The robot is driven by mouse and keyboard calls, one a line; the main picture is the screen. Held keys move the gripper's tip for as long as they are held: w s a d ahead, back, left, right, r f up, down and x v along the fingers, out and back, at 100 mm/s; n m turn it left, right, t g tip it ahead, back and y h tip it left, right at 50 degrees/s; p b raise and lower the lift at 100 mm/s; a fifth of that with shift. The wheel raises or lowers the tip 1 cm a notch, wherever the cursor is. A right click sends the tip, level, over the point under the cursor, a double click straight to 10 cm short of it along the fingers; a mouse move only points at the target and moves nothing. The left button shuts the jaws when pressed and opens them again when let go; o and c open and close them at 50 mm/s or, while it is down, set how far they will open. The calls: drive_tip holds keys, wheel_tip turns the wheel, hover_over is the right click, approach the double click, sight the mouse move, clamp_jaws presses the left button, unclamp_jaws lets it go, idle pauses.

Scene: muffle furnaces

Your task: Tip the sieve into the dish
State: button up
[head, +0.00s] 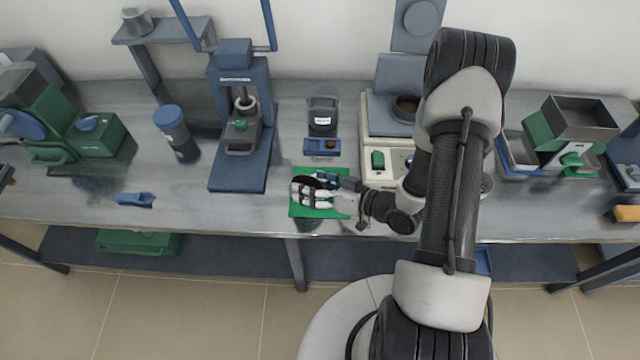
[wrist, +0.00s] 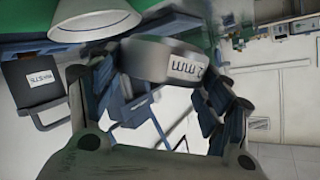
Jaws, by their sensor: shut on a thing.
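My gripper (head: 325,192) is shut on the sieve (wrist: 165,62), a grey ring labelled "2 MM", seen between the two fingers in the wrist view. In the head view the gripper is over the green mat (head: 310,212) near the bench's front edge. A dark round opening shows at the fingers there; I cannot tell whether it is the sieve's inside. The white dish (wrist: 95,20) stands on the green surface at the top left of the wrist view, beside the sieve and partly cut off. The sieve looks tilted; its contents are hidden.
A black labelled container (head: 322,115) and a small blue item (head: 322,146) are behind the mat. A blue press (head: 238,130) stands to the left, and a pale instrument (head: 378,145) is close on the right. The bench left of the mat is mostly clear.

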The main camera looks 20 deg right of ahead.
drive_tip(key=shift+w+d+r+m, duration=0.1)
drive_tip(key=shift+r+m, duration=0.1)
drive_tip(key=shift+m, duration=0.1)
drive_tip(key=shift+w+d+r+m+y+p, duration=0.1)
drive_tip(key=shift+d+r+m+y+p, duration=0.1)
drive_tip(key=shift+m+y+p, duration=0.4)
drive_tip(key=shift+w+d+r+m+p, duration=0.1)
drive_tip(key=shift+d+r+m+p, duration=0.1)
drive_tip(key=shift+m+p, duration=0.3)
drive_tip(key=shift+w+d+r+m+g+y, duration=0.15)
drive_tip(key=shift+m+g+y, duration=0.15)
drive_tip(key=shift+m+y, duration=0.3)
